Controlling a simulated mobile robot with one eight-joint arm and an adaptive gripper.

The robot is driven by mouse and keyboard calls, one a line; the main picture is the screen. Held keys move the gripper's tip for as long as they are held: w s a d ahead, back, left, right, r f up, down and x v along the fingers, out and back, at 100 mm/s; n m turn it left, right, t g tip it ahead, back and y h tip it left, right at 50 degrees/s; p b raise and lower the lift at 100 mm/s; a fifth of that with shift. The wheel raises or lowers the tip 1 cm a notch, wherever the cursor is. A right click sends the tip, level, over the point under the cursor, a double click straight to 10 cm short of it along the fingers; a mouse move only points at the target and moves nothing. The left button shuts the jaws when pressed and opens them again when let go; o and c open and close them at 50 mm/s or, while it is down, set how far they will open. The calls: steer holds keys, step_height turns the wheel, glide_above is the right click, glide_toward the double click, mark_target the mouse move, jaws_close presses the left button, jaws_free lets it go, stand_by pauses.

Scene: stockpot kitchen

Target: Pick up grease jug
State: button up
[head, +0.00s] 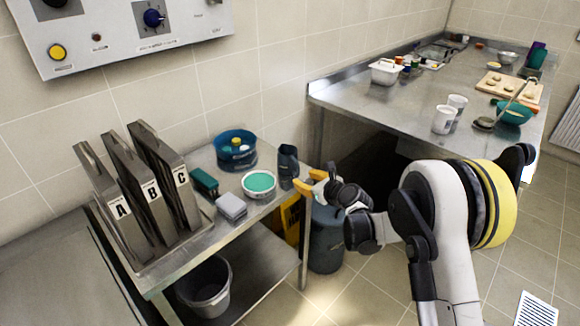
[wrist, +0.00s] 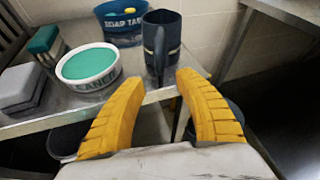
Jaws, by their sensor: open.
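The grease jug, a dark grey jug with a handle (head: 288,166), stands upright on the small steel table near its right end. In the wrist view the jug (wrist: 162,45) is ahead of my gripper, with its handle facing me. My gripper (head: 314,182) is just to the right of the jug in the head view. In the wrist view the yellow fingers of my gripper (wrist: 158,105) are spread wide with nothing between them. The jug stands beyond the fingertips, apart from them.
On the small table (head: 200,263) a tub with turquoise contents (head: 258,184), a blue tub (head: 236,150), a green brush (head: 204,181) and a grey sponge (head: 231,207) stand near the jug. Lettered metal plates (head: 150,195) stand at left. A dark bin (head: 326,240) stands on the floor.

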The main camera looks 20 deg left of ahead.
mark_target(297, 174)
steer(key=b+x, duration=0.2)
steer(key=x, duration=0.3)
steer(key=shift+w+a, duration=0.25)
steer(key=shift+a, duration=0.05)
jaws_close()
